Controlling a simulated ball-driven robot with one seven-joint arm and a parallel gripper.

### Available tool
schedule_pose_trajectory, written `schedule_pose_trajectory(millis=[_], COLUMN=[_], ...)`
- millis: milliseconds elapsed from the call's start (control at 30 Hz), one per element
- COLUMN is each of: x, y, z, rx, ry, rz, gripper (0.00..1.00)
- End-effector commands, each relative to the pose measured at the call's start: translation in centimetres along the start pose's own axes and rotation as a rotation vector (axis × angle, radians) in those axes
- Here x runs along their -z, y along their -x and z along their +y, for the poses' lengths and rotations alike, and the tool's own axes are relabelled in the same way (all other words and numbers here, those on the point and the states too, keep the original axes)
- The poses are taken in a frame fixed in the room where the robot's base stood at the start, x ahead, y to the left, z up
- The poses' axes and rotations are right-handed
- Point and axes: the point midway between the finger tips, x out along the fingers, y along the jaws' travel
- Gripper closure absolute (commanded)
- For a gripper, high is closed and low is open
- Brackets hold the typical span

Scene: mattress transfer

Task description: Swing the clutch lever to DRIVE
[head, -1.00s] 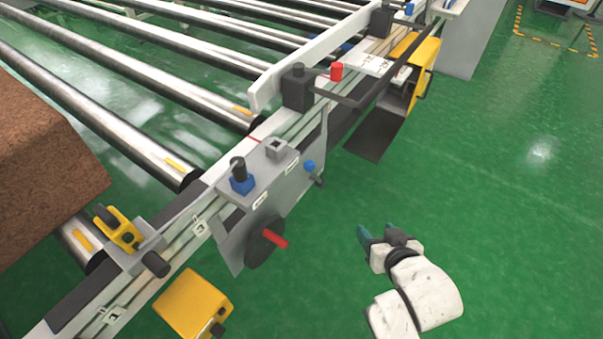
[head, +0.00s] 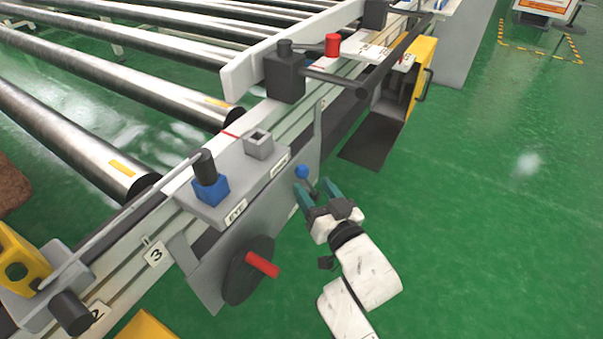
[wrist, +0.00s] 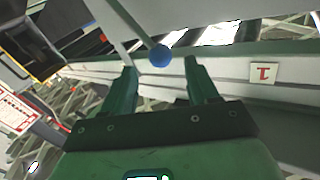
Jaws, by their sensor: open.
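The clutch lever is a thin grey rod with a blue ball knob (head: 302,171), on the grey panel (head: 262,222) at the conveyor's side. My gripper (head: 318,190) is just below and right of the knob in the head view, with its teal fingers open. In the wrist view the blue knob (wrist: 160,56) shows between and just beyond the tips of my open gripper (wrist: 160,68). The rod runs up and left from the knob there. I cannot see that the fingers touch the knob. No DRIVE label is readable.
A black wheel with a red handle (head: 262,264) stands out from the panel, left of my arm. A blue block with a black knob (head: 210,185) sits on the plate above. A yellow box (head: 420,70) hangs further along the rail. Green floor on the right is clear.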

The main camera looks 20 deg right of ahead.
Motion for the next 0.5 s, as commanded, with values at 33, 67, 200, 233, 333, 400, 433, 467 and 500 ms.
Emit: schedule_pose_trajectory(millis=[33,67,200,233,333,400,433,467,500], x=[-0.1,-0.1,-0.1,-0.1,-0.1,-0.1,-0.1,-0.1,-0.1], y=[-1.1,-1.6,-3.9,-4.3,-5.4,-5.9,-6.1,-6.2,-6.4], z=[-0.1,-0.1,0.0,0.0,0.0,0.0,0.0,0.0,0.0], rx=[0.002,0.002,0.001,0.001,0.000,-0.001,-0.001,-0.001,-0.001], ry=[0.000,-0.001,0.000,0.000,0.000,-0.001,-0.001,-0.001,-0.001], rz=[0.002,0.001,0.001,0.001,0.000,-0.001,-0.002,-0.002,-0.001], gripper=[0.41,0.41,0.41,0.41,0.41,0.41,0.41,0.41,0.41])
